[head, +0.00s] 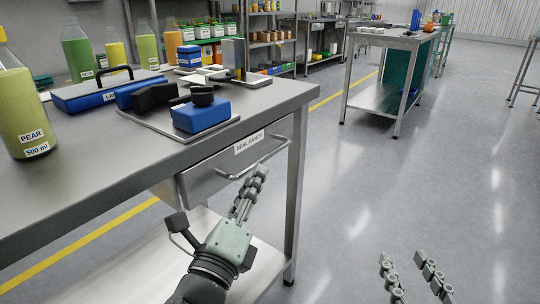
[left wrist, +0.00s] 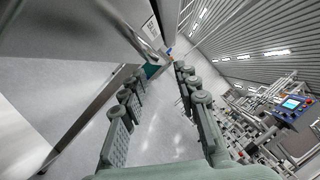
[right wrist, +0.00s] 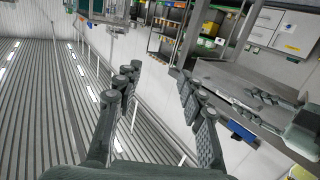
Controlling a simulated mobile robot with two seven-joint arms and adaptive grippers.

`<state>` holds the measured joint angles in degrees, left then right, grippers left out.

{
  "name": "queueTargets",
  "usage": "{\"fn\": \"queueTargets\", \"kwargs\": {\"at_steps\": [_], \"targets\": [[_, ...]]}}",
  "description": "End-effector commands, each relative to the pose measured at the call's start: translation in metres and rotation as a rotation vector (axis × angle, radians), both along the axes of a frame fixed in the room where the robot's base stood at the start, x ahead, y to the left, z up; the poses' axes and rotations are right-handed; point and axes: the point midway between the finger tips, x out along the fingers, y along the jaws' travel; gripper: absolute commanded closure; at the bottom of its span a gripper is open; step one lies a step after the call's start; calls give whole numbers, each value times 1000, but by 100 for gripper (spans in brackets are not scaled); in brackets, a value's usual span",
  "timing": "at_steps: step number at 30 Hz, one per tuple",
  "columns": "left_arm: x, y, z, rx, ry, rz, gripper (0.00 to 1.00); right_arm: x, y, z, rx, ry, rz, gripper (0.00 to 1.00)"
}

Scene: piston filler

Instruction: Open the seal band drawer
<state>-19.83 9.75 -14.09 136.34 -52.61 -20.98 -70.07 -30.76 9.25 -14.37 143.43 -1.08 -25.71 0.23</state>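The seal band drawer (head: 213,182) is a grey metal front under the workbench top, with a white "SEAL BANDS" label (head: 249,142). It looks shut. Its bar handle (head: 272,159) stands out from the front. The handle also shows in the left wrist view (left wrist: 146,44), at the upper left, beside the fingers. My left gripper (head: 253,185) is open and empty, just below and in front of the handle; whether it touches the handle I cannot tell. My right gripper (head: 404,264) is open and empty, low over the floor to the right, away from the bench.
The workbench top (head: 100,165) carries bottles, a blue case (head: 100,92) and a blue block with a black knob (head: 201,113). A bench leg (head: 296,200) stands right of the drawer, and a lower shelf (head: 200,250) lies below.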

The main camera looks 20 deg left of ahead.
Motion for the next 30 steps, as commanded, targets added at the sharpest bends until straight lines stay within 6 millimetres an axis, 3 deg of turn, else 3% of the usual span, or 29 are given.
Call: {"fn": "queueTargets", "kwargs": {"at_steps": [10, 15, 25, 30], "targets": [[51, 0, 13, -1, -1, 0, 69, -4, -23, -39, -86, 186, -42, 60], [68, 0, 15, -2, 1, 0, 69, -6, -28, -49, -103, 229, -53, 60], [73, 0, 15, -2, 3, 1, 69, -7, -30, -52, -110, 244, -56, 60], [73, 0, 15, -2, 3, 1, 88, -7, -30, -52, -109, 244, -56, 60]]}}
